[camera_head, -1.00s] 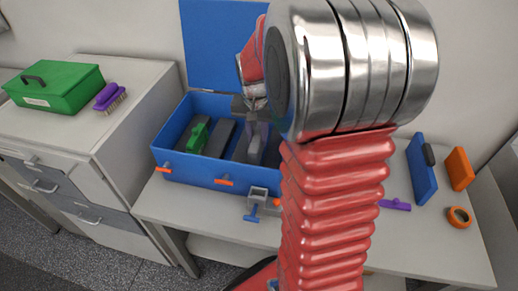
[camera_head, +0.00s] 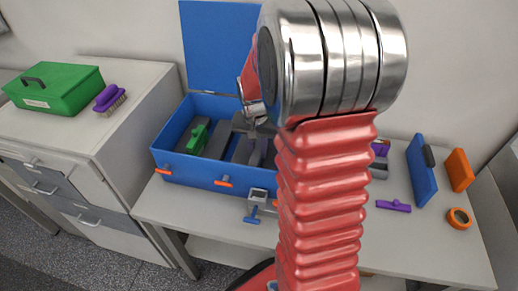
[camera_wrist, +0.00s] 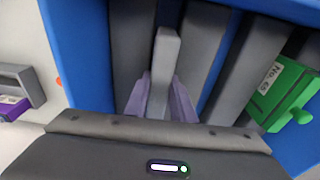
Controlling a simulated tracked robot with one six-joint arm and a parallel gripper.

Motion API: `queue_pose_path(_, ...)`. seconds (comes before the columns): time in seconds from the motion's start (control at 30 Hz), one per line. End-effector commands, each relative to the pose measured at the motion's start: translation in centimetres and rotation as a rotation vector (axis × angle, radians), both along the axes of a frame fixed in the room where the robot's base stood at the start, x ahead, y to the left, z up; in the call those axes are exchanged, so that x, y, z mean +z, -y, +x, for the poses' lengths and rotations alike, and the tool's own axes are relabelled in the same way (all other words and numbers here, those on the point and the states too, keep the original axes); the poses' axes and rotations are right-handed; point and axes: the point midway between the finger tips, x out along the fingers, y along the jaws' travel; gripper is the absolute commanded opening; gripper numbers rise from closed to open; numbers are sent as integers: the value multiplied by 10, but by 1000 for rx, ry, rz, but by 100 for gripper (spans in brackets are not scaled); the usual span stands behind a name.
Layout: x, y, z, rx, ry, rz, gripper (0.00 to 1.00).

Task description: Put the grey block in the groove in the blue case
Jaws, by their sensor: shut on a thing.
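The blue case (camera_head: 195,178) stands open on the table, its lid raised at the back. Dark grey strips and slots line its inside. My gripper (camera_head: 258,152) is inside the right part of the case, pointing down. In the wrist view its two pale purple fingers (camera_wrist: 161,100) are shut on the light grey block (camera_wrist: 165,62), one on each side. The block lies lengthwise between dark grey slot walls (camera_wrist: 131,45). I cannot tell whether it touches the groove's floor. In the head view the block is hard to tell from the fingers.
A green block (camera_head: 198,138) sits in the case's left part. A grey clamp with a blue handle (camera_head: 256,203) is at the table's front edge. A blue panel (camera_head: 421,170), an orange block (camera_head: 459,169) and a tape roll (camera_head: 459,218) are at right. A cabinet with a green box (camera_head: 55,85) stands left.

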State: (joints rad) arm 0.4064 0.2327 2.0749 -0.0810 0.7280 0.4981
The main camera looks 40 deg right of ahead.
Motion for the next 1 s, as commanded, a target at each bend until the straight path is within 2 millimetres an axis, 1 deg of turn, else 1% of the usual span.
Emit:
queue_pose_path(0.2, -2, 0, 0, 1, 0, 0, 0)
queue_pose_path(0.23, -2, 0, 0, 1, 0, 0, 24)
queue_pose_path(0.47, -2, 0, 0, 1, 0, 0, 40)
queue_pose_path(0.5, -2, 0, 0, 1, 0, 0, 41)
queue_pose_path(0.77, -1, 0, 0, 1, 0, 0, 41)
queue_pose_path(0.87, 4, -1, 0, 1, 0, 0, 41)
queue_pose_path(1.0, 18, -2, -1, 1, 2, -1, 41)
